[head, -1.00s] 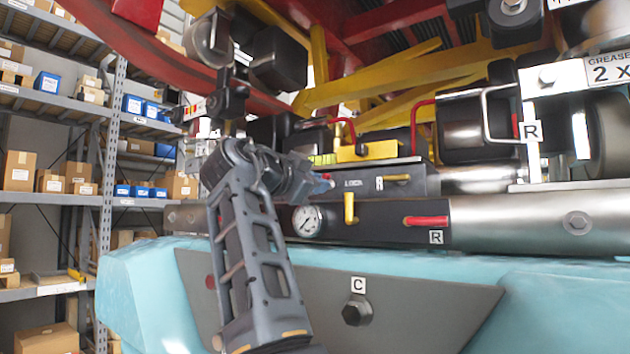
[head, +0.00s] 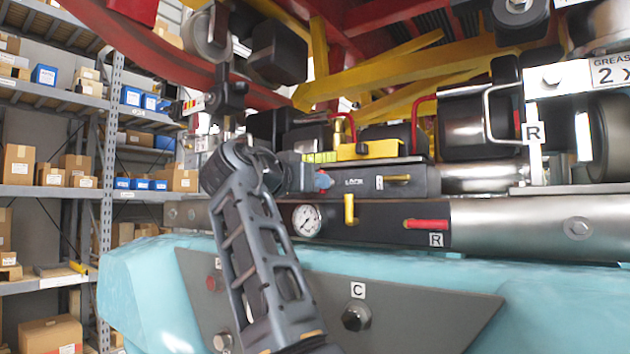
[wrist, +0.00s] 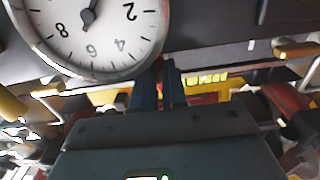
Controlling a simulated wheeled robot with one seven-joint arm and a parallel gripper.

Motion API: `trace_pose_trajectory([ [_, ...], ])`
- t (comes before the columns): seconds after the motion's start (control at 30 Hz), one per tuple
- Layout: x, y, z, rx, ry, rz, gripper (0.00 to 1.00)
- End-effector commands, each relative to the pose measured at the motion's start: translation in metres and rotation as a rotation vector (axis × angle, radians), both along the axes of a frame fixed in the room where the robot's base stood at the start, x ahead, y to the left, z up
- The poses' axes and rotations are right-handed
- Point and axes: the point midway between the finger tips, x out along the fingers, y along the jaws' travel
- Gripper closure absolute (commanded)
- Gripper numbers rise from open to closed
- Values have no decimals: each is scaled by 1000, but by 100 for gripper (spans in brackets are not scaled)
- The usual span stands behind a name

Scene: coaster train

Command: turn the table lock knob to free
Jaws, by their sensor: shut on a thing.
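A white pressure gauge (head: 307,220) sits just below my gripper. Close by are a yellow upright lever (head: 349,209), a yellow horizontal lever (head: 398,178) and a red lever (head: 427,224). A yellow block (head: 368,150) sits above. Shelves (head: 55,190) stand at the left.

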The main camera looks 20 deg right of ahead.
Motion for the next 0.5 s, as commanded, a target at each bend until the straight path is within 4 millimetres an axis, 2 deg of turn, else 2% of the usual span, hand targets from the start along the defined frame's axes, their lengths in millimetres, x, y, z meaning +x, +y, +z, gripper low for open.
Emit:
trace_pose_trajectory([
  [0.47, 0, 0, -2, -8, 16, -1, 100],
  [0.5, 0, 0, -3, -8, 16, -1, 86],
])
